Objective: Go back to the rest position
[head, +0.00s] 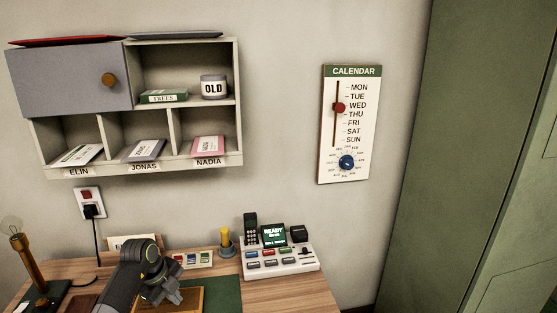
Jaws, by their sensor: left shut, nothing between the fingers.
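My left gripper (173,297) is at the bottom of the head view, low over the desk (313,287), above a wooden-edged tray or board (200,298). It is shut with nothing held. The arm bends in from the lower left and hides part of the desk behind it. My right gripper is not in view.
A console with coloured keys (280,262) stands right of my gripper, beside a yellow object in a cup (226,243). A lamp (30,260) stands at the left. A wall shelf (239,130) and a calendar (344,125) hang above. A green cabinet (450,150) stands at right.

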